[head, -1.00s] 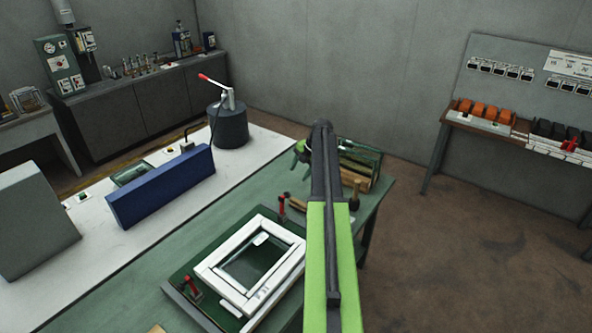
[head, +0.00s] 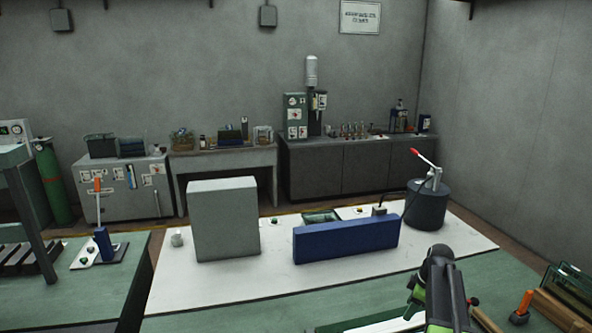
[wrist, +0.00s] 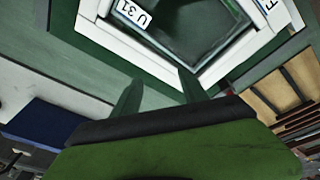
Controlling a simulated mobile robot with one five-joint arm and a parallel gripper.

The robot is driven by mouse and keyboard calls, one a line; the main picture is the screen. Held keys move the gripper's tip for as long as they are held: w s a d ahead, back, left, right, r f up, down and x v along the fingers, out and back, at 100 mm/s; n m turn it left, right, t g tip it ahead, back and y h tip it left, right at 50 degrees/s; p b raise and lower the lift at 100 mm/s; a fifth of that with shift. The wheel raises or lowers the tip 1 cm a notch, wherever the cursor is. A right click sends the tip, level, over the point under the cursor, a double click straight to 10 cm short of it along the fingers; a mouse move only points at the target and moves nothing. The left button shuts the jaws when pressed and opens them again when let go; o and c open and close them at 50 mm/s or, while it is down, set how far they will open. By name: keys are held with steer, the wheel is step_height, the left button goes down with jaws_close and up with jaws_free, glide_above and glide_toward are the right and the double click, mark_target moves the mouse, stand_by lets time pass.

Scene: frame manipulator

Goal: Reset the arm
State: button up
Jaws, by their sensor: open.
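In the wrist view my gripper (wrist: 160,90) shows two dark green fingers standing apart with nothing between them. They point toward a white frame (wrist: 90,45) around a dark glass pane (wrist: 190,35); I cannot tell the gap. A label reading "U 31" lies at the frame's inner edge. In the head view my black and green arm (head: 440,288) rises at the lower right, and the fingers cannot be made out. Only a white strip of the frame (head: 385,323) shows there, at the bottom edge.
A blue block (head: 345,240), a grey box (head: 225,220) and a dark cylinder with a red-handled lever (head: 427,207) stand on the white bench top (head: 205,292). An orange-handled tool (head: 522,305) and a wooden rack (head: 560,312) are right of my arm.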

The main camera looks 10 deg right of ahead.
steer(key=s+a+f+m+b, duration=0.1)
steer(key=a+f, duration=0.1)
steer(key=a, duration=0.3)
steer(key=s+a+f+m+b, duration=0.2)
steer(key=a, duration=0.3)
steer(key=s+a+f+m+g+b, duration=0.1)
steer(key=s+a+f, duration=0.1)
steer(key=a, duration=0.3)
steer(key=shift+f+h, duration=0.3)
steer(key=shift+f, duration=0.15)
steer(key=s+a+f+m+b, duration=0.1)
steer(key=s+a+m, duration=0.1)
steer(key=a, duration=0.2)
steer(key=s+a+f+m+b, duration=0.2)
steer(key=s+a, duration=0.1)
steer(key=a, duration=0.2)
steer(key=s+a+f+m+g+h+b, duration=0.1)
steer(key=s+a+f+m+b, duration=0.1)
steer(key=s+a, duration=0.1)
steer(key=shift+a+m, duration=0.4)
steer(key=shift+a, duration=0.25)
steer(key=shift+a+r, duration=0.15)
steer(key=shift+a, duration=0.1)
